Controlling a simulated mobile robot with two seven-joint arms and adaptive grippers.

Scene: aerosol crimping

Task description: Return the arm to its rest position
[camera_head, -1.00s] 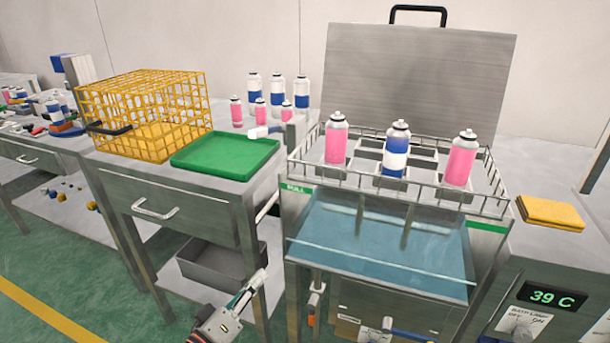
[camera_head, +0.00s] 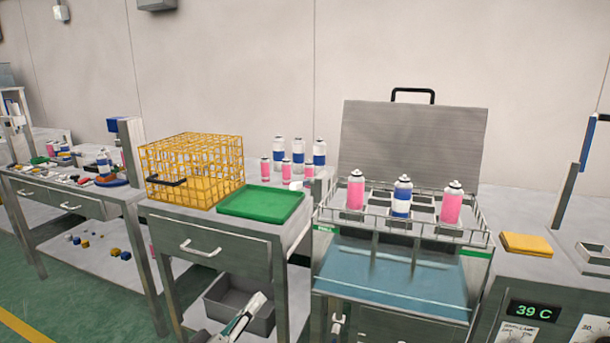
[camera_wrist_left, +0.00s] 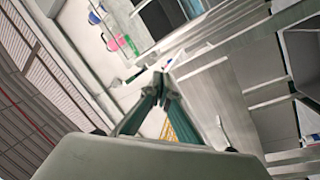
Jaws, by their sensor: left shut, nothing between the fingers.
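My left gripper (camera_head: 246,312) shows at the bottom edge of the head view, in front of the open shelf under the drawer table. It is shut and empty, and apart from the cans and the tray. In the left wrist view its fingertips (camera_wrist_left: 160,84) meet, with nothing between them. Most of my left arm lies below the frame. My right gripper is not in view.
A water bath (camera_head: 392,283) holds a wire rack with two pink cans and a blue-white can. A green tray (camera_head: 262,204) and yellow wire basket (camera_head: 195,170) stand on the table. A grey bin (camera_head: 240,300) sits on the shelf below. A yellow cloth (camera_head: 527,244) lies at right.

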